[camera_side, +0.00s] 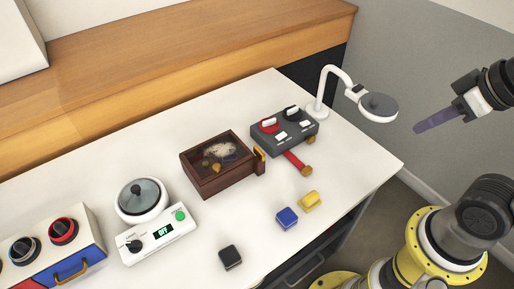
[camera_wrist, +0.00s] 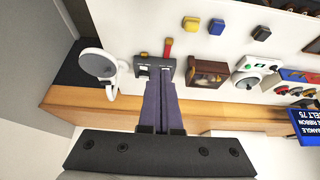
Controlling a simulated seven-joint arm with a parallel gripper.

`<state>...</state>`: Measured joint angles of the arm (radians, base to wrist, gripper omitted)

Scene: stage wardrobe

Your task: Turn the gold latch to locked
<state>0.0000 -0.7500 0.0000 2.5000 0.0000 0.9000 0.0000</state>
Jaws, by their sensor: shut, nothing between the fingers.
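A brown wooden box (camera_side: 208,183) with a clear top stands mid-table, and light-coloured contents show inside. A small gold piece (camera_side: 260,153), which looks like the gold latch, is on its right end. Its exact setting is too small to tell. My gripper (camera_side: 418,128) has purple fingers and is shut and empty. It hangs in the air beyond the table's right edge, well apart from the box. The fingers also show in the wrist view (camera_wrist: 160,88).
A grey switch box (camera_side: 285,133) with a red-handled lever (camera_side: 296,161) stands right of the wooden box. A white lamp (camera_side: 325,85) rises behind it. Yellow (camera_side: 310,201), blue (camera_side: 287,218) and black blocks (camera_side: 230,257) lie in front. A pot on a heater (camera_side: 157,238) is left.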

